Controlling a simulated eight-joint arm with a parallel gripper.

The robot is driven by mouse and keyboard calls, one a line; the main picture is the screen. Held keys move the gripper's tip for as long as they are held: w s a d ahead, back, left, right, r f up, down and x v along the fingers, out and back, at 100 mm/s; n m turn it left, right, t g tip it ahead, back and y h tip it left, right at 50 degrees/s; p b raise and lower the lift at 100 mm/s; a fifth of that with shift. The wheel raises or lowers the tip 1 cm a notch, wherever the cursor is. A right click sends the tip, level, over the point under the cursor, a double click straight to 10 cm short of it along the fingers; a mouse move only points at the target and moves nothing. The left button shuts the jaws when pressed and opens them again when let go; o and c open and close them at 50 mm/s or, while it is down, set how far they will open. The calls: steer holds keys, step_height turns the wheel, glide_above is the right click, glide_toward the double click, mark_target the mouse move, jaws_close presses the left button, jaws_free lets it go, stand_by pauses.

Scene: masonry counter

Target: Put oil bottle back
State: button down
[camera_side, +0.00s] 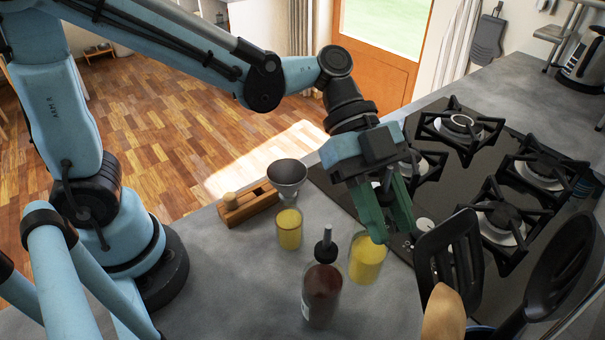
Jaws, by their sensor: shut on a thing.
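The oil bottle (367,260) has a clear body with yellow oil in it and stands near the front edge of the hob. My gripper (386,212) points down at it, its green fingers shut around the bottle's upper part. The fingers hide most of the neck, and a dark tip shows between them. I cannot tell whether the bottle's base touches the counter. A dark red-brown bottle (322,294) with a black pourer stands just left of it and in front. A low wooden rack (244,208) lies farther back to the left.
A glass of yellow liquid (289,232) and a grey metal funnel (287,176) stand near the rack. The gas hob (455,185) lies behind.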

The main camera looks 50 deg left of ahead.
steer(key=shift+f, duration=1.55)
steer(key=c, duration=0.8)
jaws_free()
steer(key=v, duration=1.2)
steer(key=shift+a, duration=0.1)
